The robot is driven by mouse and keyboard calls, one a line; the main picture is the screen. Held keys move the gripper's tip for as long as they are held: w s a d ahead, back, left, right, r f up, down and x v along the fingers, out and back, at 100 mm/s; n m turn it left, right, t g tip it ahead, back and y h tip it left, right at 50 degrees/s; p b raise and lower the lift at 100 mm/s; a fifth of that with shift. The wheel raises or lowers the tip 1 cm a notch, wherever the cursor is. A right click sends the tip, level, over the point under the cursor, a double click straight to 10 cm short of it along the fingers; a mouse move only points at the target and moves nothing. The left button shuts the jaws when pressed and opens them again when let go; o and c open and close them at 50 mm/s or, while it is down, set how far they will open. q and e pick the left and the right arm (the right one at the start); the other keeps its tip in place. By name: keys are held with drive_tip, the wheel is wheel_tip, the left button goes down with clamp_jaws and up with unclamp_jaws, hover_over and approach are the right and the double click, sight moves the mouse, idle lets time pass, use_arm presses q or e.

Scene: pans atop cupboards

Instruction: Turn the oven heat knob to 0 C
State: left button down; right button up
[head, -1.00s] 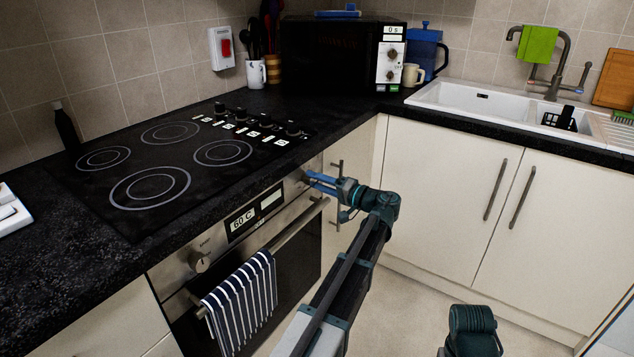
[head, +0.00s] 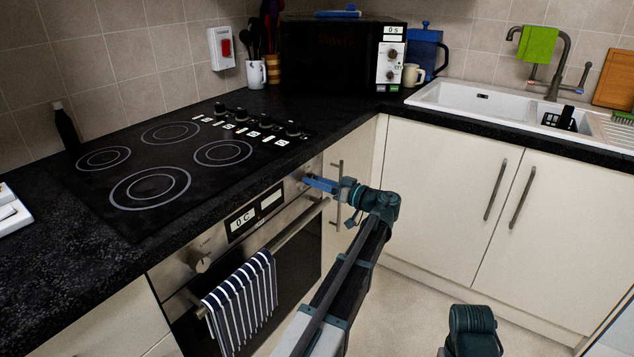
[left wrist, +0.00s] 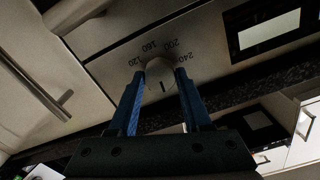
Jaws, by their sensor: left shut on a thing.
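The oven heat knob (left wrist: 158,86) is round and silver, on the steel oven panel (left wrist: 110,66) with the marks 120, 160, 200 and 240 around it in the left wrist view. My left gripper (head: 309,183) is at the right end of the panel in the head view. Its two blue fingers are shut on the knob, one on each side; it also shows in the left wrist view (left wrist: 160,75). In the head view the fingers mostly hide this knob. My right gripper is not in view.
A second knob (head: 201,262) is at the panel's left end. A striped towel (head: 240,302) hangs on the oven handle (head: 290,234) below. The black worktop edge (head: 215,212) runs above the panel. A cupboard handle (head: 337,185) is close beside my left gripper. Open floor lies right of the arm.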

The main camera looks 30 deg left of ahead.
use_arm(q)
drive_tip(key=shift+s+f+n, duration=0.1)
drive_tip(key=shift+n, duration=0.5)
drive_tip(key=shift+c, duration=1.7)
unclamp_jaws()
drive_tip(key=shift+d, duration=0.1)
drive_tip(key=s+d, duration=0.1)
drive_tip(key=d, duration=1.2)
drive_tip(key=shift+d, duration=0.35)
